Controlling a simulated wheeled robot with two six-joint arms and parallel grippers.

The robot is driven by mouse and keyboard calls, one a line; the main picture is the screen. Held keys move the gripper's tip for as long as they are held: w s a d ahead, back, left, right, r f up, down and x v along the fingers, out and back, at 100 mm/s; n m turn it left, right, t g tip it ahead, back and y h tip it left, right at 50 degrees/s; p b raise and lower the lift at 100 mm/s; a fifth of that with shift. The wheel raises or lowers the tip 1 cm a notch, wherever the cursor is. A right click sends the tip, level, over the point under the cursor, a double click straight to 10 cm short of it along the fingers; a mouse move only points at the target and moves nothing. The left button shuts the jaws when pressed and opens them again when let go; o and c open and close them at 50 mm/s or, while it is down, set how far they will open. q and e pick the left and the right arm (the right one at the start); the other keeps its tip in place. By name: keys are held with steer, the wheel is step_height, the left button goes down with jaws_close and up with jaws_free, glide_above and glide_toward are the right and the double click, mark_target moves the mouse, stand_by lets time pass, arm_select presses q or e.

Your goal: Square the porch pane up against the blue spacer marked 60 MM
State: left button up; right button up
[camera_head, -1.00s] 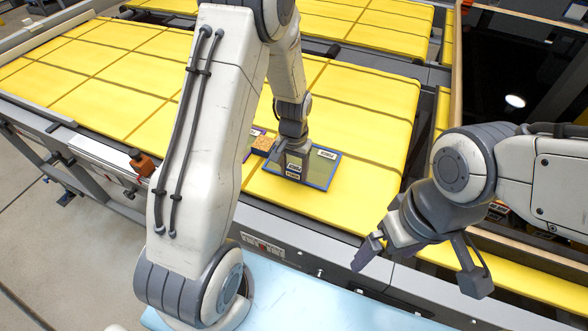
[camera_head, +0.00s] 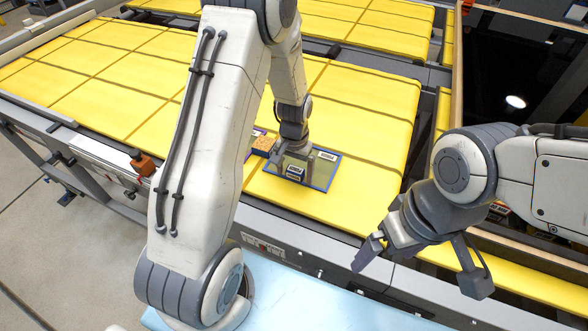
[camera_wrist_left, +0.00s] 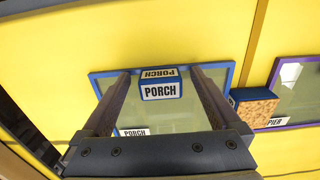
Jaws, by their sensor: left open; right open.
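The porch pane (camera_head: 316,184) lies flat on the yellow table, a greenish pane in a blue frame. It also shows in the left wrist view (camera_wrist_left: 185,118). A block labelled PORCH (camera_wrist_left: 160,91) stands on it. My left gripper (camera_head: 292,162) is open over the pane, its fingers on either side of the block with gaps. The spacer (camera_wrist_left: 254,106), blue with a cork face, sits just right of the pane in the wrist view; its 60 MM mark is not visible, and I cannot tell whether they touch. My right gripper (camera_head: 415,262) is open and empty, off the table's front edge.
A purple-framed pane labelled PIER (camera_wrist_left: 296,95) lies beyond the spacer. Yellow table surface (camera_head: 365,100) is clear to the right of the porch pane. A grey rail (camera_head: 300,232) runs along the table's front edge. An orange fitting (camera_head: 143,164) sits on that edge at left.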

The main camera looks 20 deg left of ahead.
arm_select(q)
step_height(320, 180, up, 10)
steer(key=b, duration=0.2)
steer(key=shift+r, duration=0.25)
steer(key=shift+f, duration=0.1)
step_height(320, 180, down, 10)
steer(key=shift+f+p, duration=0.15)
steer(key=shift+p, duration=0.9)
steer(key=shift+r, duration=0.25)
